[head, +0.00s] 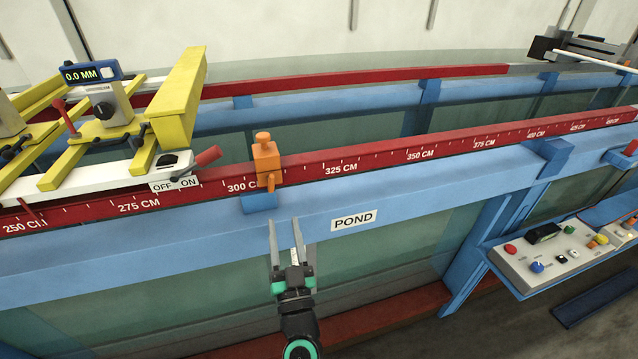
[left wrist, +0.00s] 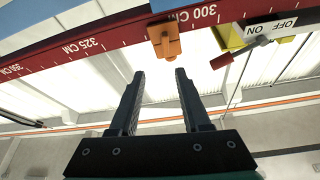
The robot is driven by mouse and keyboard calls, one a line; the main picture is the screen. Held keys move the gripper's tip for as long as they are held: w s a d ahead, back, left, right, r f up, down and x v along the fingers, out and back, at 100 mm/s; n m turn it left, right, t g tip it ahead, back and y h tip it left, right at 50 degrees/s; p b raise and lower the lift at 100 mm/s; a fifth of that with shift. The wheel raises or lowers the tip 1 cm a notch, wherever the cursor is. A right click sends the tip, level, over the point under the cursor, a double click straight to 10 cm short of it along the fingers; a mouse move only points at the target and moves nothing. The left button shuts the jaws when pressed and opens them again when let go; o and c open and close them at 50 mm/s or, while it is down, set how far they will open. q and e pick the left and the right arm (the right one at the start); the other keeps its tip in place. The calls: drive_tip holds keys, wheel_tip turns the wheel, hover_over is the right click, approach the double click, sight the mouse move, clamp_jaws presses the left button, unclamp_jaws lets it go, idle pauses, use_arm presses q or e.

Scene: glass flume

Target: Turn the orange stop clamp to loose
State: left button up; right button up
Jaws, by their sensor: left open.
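The orange stop clamp (head: 266,161) sits on the red scale rail (head: 380,158), just right of the 300 CM mark, with a knob on top and a small orange part on its front. It also shows in the left wrist view (left wrist: 164,42), ahead of the fingertips and roughly between their lines. My left gripper (head: 284,222) is open and empty, below and in front of the clamp, apart from it. Its two fingers also show spread in the left wrist view (left wrist: 160,78). My right gripper is not in view.
A yellow-framed carriage (head: 178,95) with a 0.0 MM display (head: 88,72) stands left of the clamp. Its red-handled OFF/ON lever (head: 207,156) is close by. The blue beam (head: 420,192) bears a POND label (head: 354,220). A control panel (head: 545,262) is at right.

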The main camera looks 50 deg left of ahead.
sight(272, 185)
use_arm(q)
drive_tip(key=x, duration=0.7)
drive_tip(key=s+x, duration=0.1)
drive_tip(key=x, duration=0.3)
drive_tip(key=shift+a+f+p, duration=0.3)
drive_tip(key=shift+a, duration=0.1)
clamp_jaws()
